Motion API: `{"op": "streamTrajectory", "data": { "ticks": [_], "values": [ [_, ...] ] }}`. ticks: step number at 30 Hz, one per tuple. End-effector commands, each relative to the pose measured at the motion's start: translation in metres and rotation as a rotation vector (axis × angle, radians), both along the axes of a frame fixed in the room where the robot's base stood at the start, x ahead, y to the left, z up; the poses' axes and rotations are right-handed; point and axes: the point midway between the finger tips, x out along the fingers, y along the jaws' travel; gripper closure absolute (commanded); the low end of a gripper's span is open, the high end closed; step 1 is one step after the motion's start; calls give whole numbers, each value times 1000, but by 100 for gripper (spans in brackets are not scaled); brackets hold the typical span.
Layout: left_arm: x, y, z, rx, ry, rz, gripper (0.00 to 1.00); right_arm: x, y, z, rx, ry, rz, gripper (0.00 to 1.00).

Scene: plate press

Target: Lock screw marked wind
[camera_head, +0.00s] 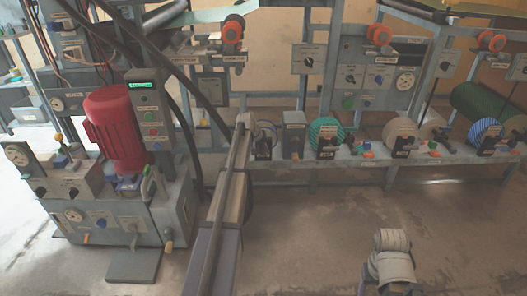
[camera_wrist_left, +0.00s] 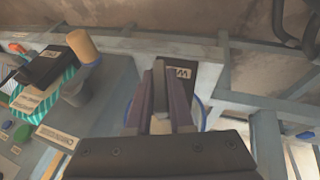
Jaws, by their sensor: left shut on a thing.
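In the left wrist view, a black block with a white label (camera_wrist_left: 180,73) sits just beyond my fingers; its lettering is upside down and partly covered, and seems to begin with W. My left gripper (camera_wrist_left: 163,100) is shut on a narrow grey piece (camera_wrist_left: 160,78), likely the lock screw, beside this block. In the head view, my left gripper (camera_head: 243,122) is at the left end of the roller bench, beside a small pale roll with a black block (camera_head: 263,153). The arm hides part of that spot.
A teal striped roll (camera_head: 324,133) with its own black block stands right of a grey box (camera_head: 293,135); the striped roll also shows in the left wrist view (camera_wrist_left: 45,95). A red motor (camera_head: 115,125) on a grey machine stands left of my arm.

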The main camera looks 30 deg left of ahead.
Motion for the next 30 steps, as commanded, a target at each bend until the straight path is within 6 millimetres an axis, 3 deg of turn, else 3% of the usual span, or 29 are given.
{"op": "streamTrajectory", "data": {
  "ticks": [13,22,30],
  "values": [
    [1,-1,0,94,57,-2,100,0,0,6,0,0,1,37],
    [2,-2,-2,319,194,-3,100,0,0,8,0,0,2,37],
    [2,-3,-5,539,331,-2,100,0,0,-5,0,0,0,37]
  ]
}}
